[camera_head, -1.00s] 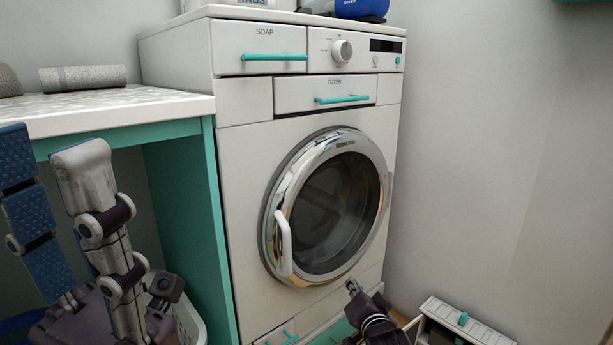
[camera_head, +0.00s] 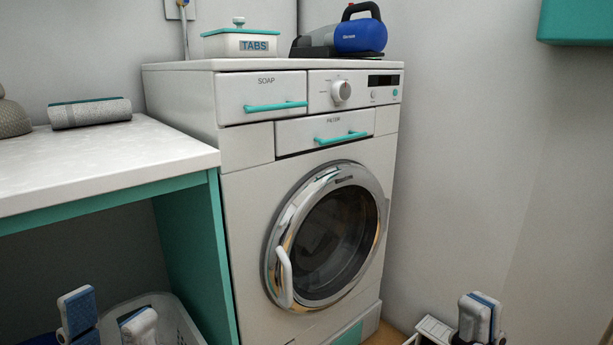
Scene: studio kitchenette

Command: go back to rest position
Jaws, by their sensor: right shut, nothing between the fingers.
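My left gripper (camera_head: 108,316) is at the bottom left edge, in front of the basket under the counter. Its two fingertips with blue pads stand apart, with no held object visible between them; its lower part is out of view. My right gripper (camera_head: 479,316) is at the bottom right, fingertips up and together, with nothing between them. Its base is cut off by the lower edge. It stands clear of the washing machine (camera_head: 245,215), to the right of its closed round door (camera_head: 331,244).
A white-topped counter (camera_head: 110,165) with a rolled grey towel (camera_head: 90,113) is at left, a laundry basket (camera_head: 183,318) beneath. A white drawer-like unit (camera_head: 432,328) sits beside my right gripper. The TABS box (camera_head: 240,43) and blue appliance (camera_head: 360,36) stand on the washer.

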